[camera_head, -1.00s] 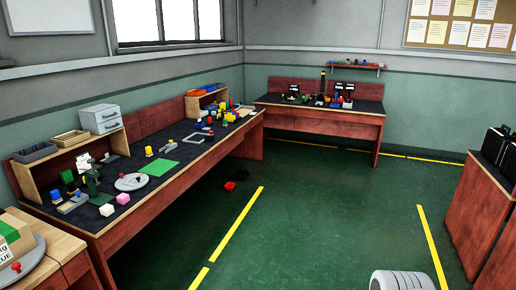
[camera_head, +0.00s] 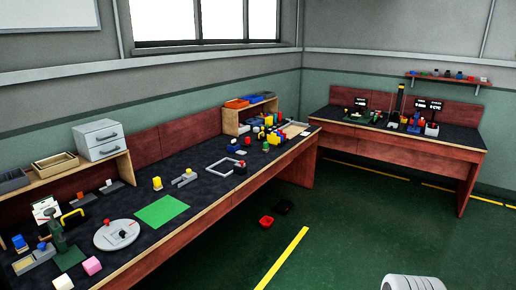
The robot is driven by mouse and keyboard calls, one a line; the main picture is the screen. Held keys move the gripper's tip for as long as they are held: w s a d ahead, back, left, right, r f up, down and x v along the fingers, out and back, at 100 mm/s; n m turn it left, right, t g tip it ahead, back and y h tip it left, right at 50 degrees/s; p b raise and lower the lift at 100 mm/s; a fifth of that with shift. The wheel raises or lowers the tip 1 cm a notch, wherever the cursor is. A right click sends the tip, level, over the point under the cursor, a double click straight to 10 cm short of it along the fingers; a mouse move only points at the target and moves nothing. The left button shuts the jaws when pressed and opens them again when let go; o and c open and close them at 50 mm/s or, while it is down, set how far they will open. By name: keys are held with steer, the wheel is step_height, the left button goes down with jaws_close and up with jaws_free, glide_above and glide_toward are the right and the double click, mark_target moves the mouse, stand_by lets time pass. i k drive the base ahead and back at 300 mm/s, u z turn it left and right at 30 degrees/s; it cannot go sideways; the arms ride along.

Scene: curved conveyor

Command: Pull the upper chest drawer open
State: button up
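The small light-grey chest (camera_head: 99,139) stands at the left, on top of the wooden shelf unit at the back of the long workbench. It has two drawers, one above the other, each with a dark handle. The upper drawer (camera_head: 102,135) and the lower drawer (camera_head: 105,149) both look shut. My gripper is out of view; only a pale rounded part of my own body shows at the bottom right, far from the chest.
Open bins (camera_head: 55,164) stand left of the chest on the shelf unit (camera_head: 84,172). Below, the dark bench top (camera_head: 208,186) holds a grey turntable (camera_head: 117,235), a green mat (camera_head: 162,210) and small blocks. Floor right of the bench is mostly clear.

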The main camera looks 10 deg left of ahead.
mark_target(101, 137)
steer(key=u, duration=0.5)
steer(key=i, duration=1.15)
steer(key=u, duration=1.55)
steer(key=i, duration=1.25)
steer(key=u, duration=0.7)
